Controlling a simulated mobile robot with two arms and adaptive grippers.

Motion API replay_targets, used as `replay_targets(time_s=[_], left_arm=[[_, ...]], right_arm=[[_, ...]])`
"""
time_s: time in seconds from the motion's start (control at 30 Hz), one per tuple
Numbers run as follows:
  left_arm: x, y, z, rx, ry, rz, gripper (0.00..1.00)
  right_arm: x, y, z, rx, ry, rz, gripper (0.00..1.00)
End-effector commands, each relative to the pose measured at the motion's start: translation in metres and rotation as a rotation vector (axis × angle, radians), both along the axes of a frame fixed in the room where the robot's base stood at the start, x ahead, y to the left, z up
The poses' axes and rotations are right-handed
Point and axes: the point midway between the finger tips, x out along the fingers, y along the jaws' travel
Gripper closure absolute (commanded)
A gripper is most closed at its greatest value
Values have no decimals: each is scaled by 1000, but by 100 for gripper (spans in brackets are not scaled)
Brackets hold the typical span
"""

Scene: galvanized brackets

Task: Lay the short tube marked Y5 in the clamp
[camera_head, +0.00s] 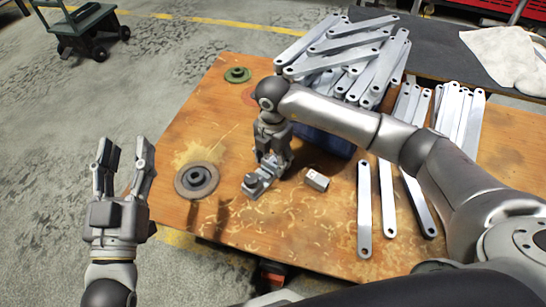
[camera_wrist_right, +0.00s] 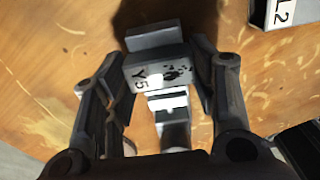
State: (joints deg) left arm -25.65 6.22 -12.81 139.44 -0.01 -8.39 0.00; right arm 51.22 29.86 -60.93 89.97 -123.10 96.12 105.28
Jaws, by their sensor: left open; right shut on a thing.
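My right gripper (camera_head: 273,166) points down at the table and is shut on the short tube marked Y5 (camera_wrist_right: 152,72), with a finger at each end in the right wrist view. The clamp (camera_head: 254,187) is a small grey metal piece right at the fingertips in the head view. Its stepped grey parts (camera_wrist_right: 168,103) show close to the tube in the wrist view. I cannot tell whether the tube touches the clamp or is just above it. My left gripper (camera_head: 122,170) is open and empty, left of the table over the floor.
A second short tube (camera_head: 317,180), marked L2 in the wrist view (camera_wrist_right: 279,14), lies right of the clamp. A dark round flange (camera_head: 197,180) lies left. Flat brackets (camera_head: 364,210) lie right, with a large pile (camera_head: 345,50) behind. A green round part (camera_head: 237,75) lies far back.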

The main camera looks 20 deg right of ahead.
Motion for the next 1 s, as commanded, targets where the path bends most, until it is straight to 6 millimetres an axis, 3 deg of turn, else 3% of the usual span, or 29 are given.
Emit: replay_targets(time_s=[0.43, 0.47, 0.63, 1.0], left_arm=[[0, 0, 1, -1, -4, 0, 55], [0, 0, 1, -1, -4, 0, 55], [0, 0, 1, -1, -4, 0, 55], [0, -1, 1, -2, -4, -2, 55]], right_arm=[[0, 0, 0, 0, 0, 0, 71], [0, 0, 0, 0, 0, 0, 44], [0, 0, 0, 0, 0, 0, 23], [0, 0, 2, 1, -1, 0, 22]])
